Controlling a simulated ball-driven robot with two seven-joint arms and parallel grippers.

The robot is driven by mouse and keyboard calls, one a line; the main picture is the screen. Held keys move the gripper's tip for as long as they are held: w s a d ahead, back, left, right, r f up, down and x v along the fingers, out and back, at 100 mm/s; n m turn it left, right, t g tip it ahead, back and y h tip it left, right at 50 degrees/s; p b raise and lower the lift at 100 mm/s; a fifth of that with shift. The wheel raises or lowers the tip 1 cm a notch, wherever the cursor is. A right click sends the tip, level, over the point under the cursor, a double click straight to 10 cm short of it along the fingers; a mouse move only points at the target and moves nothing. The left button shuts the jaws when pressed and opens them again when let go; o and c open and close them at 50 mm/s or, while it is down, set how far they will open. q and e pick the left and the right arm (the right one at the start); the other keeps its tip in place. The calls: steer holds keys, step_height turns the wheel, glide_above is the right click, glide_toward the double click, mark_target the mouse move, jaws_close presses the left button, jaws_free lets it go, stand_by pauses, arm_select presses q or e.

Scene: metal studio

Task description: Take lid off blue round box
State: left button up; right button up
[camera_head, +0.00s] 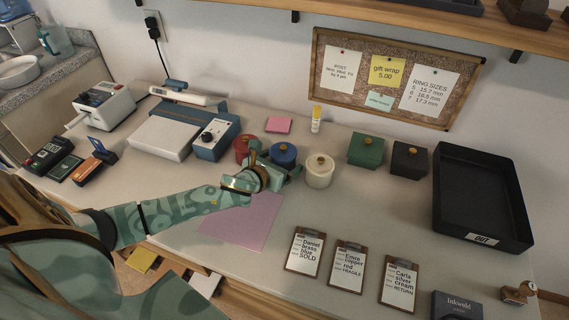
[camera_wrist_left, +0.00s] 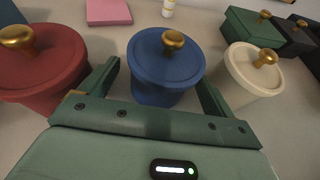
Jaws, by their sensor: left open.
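The blue round box (camera_head: 283,155) stands on the counter in a row of boxes, with its lid on and a brass knob on top. In the left wrist view the blue lid and knob (camera_wrist_left: 167,55) show just ahead of my left gripper. My left gripper (camera_wrist_left: 158,80) is open, its two fingers on either side of the lower part of the blue box; I cannot tell if they touch it. In the head view the left gripper (camera_head: 272,168) partly covers the front of the blue box. My right gripper is not in view.
A red round box (camera_wrist_left: 45,65) and a cream round box (camera_head: 319,171) stand close on either side. Green (camera_head: 366,150) and black (camera_head: 409,160) square boxes, then a black OUT tray (camera_head: 484,196), stand to the right. A pink sheet (camera_head: 243,222) and several clipboards (camera_head: 348,266) lie in front.

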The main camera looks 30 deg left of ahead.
arm_select(q)
steer(key=shift+x, duration=0.9)
steer(key=shift+s, duration=0.15)
steer(key=c, duration=1.1)
steer(key=shift+o, duration=0.2)
